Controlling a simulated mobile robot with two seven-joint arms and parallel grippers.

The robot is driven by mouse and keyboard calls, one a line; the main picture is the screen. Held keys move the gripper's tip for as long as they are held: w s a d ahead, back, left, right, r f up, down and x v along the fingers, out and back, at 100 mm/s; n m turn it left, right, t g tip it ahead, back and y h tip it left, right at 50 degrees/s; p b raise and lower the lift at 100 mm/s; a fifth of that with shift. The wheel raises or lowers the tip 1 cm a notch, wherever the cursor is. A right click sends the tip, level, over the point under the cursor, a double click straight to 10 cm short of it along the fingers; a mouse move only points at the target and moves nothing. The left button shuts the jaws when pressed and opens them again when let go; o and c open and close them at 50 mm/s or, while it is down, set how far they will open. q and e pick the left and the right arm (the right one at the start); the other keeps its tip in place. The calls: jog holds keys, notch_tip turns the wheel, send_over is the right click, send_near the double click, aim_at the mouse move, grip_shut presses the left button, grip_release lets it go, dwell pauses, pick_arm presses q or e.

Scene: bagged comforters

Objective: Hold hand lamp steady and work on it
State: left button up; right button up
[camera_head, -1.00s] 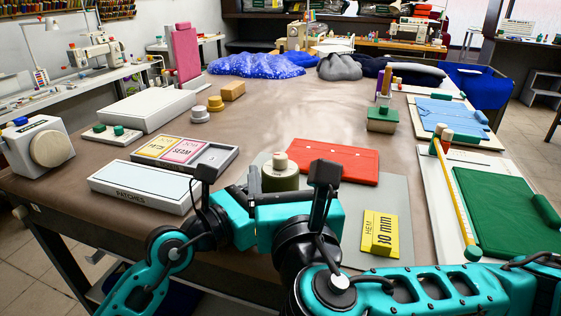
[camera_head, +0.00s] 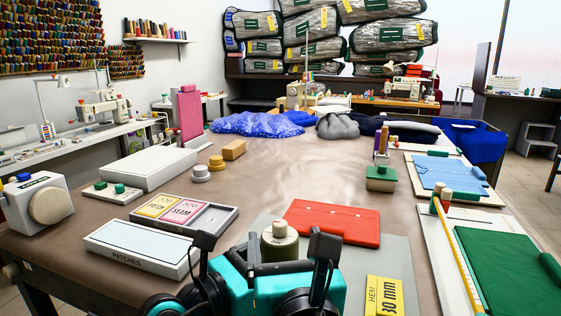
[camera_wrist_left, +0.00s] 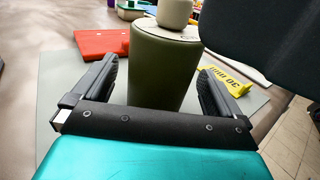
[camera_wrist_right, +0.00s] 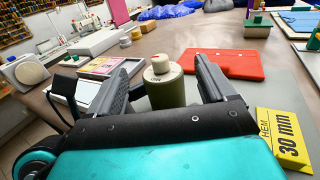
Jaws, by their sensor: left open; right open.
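An olive-green cylinder with a cream knob (camera_head: 279,246) stands upright on a grey mat (camera_head: 398,250) at the near side of the table. Nothing visible marks it clearly as a hand lamp. My right gripper (camera_head: 266,264) is open at its near side. In the right wrist view (camera_wrist_right: 165,66) the cylinder stands between and beyond its spread fingers. My left gripper (camera_wrist_left: 158,72) is open, with the cylinder between its spread fingers in the left wrist view. I see no finger clearly touching it. In the head view the two grippers overlap and the left is hard to separate.
A red folded piece (camera_head: 332,222) lies behind the cylinder. A yellow "HEM 30 mm" block (camera_head: 384,296) is at right. A white PATCHES box (camera_head: 140,250) and a tray of labelled cards (camera_head: 186,217) are at left. Green cloth (camera_head: 510,270) lies at far right.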

pick_arm(q)
jog(key=shift+f, duration=0.1)
jog(key=shift+r+p+v, duration=0.2)
jog(key=shift+v, duration=0.65)
jog(key=shift+r+p+v, duration=0.15)
jog(key=shift+v, duration=0.65)
jog(key=shift+r+p+v, duration=0.2)
jog(key=shift+v, duration=0.65)
